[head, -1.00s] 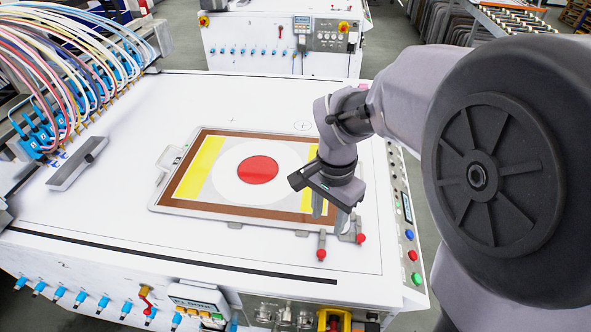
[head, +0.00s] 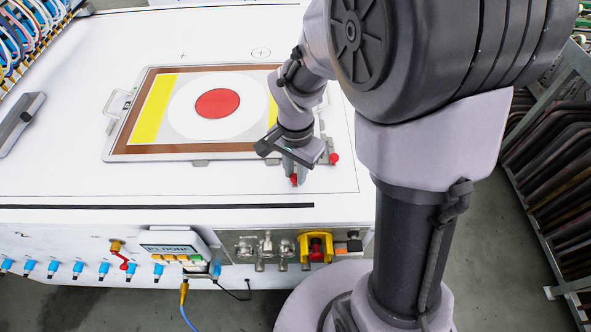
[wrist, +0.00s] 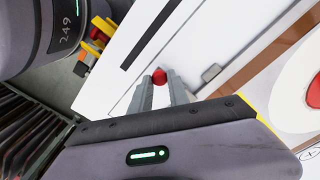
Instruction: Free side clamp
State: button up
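My gripper (head: 294,172) points down at the near right corner of the framed screen. Its fingers stand apart, with a small red clamp knob (head: 294,181) at the tips. In the wrist view the red knob (wrist: 159,76) shows between the two fingertips (wrist: 159,80); I cannot tell whether they touch it. A second red knob (head: 334,158) stands just right of the gripper on a grey clamp. The framed screen (head: 128,126) lies flat on the white table, with yellow bands and a red disc. My gripper hides its near right corner.
The white table (head: 60,170) is clear in front of the frame. A grey bar (head: 20,122) lies at the left, near cables and hoses. The front panel carries a display (head: 170,244) and a yellow-framed red switch (head: 316,246). A rack (head: 555,150) stands to the right.

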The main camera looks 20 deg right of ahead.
grip_shut()
dwell(1.0)
